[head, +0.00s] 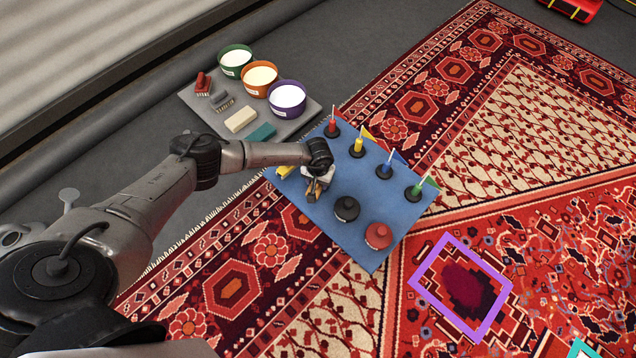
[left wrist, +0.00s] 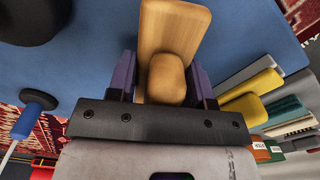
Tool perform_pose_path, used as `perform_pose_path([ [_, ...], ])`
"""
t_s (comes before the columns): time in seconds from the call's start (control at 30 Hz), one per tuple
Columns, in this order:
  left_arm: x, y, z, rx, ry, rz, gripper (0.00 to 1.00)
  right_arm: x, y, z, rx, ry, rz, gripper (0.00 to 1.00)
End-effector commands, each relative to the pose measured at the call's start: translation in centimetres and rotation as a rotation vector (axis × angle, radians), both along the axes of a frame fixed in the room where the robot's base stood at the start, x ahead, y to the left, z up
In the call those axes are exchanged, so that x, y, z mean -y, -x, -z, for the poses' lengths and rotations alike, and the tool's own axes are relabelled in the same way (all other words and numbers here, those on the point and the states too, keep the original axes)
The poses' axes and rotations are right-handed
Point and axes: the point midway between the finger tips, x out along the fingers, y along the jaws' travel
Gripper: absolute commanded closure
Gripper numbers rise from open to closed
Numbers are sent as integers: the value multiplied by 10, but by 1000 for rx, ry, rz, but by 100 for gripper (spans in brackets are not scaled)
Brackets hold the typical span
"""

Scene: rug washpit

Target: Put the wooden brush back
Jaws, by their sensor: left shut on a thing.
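The wooden brush (left wrist: 174,32) is between the two purple-sided fingers of my left gripper (left wrist: 163,84), which is shut on its rounded knob in the left wrist view. In the head view, the left gripper (head: 316,190) and the small light-brown brush (head: 313,196) are over the left part of the blue board (head: 310,222). The brush's underside is hidden, so I cannot tell whether it touches the board. My right gripper is not in view.
A yellow-handled tool (head: 285,171) lies at the board's left corner. Flag markers (head: 384,171), a black round pot (head: 346,208) and a red one (head: 378,235) stand on the board. A grey tray (head: 212,122) holds tubs, brushes and blocks. A purple frame (head: 429,292) lies on the rug.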

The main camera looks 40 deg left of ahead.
Motion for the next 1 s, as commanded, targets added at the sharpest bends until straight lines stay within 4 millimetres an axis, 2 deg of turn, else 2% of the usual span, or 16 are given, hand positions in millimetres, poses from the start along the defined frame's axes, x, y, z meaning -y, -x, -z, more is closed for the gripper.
perform_pose_path([
  [0.03, 0, -1, 8, 1, 1, -1, 76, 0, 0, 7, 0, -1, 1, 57],
  [0.47, 0, -1, 11, 2, 0, 0, 76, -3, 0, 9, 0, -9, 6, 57],
  [0.5, 0, 0, 11, 1, 0, 0, 52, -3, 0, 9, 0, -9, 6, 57],
  [0.7, 0, 0, 10, 1, 0, 0, 33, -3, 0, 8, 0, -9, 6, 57],
  [0.77, 0, 0, 10, 1, 0, 0, 28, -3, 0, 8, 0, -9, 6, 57],
  [1.0, 0, 0, 9, 1, 0, 0, 28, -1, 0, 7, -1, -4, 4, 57],
])
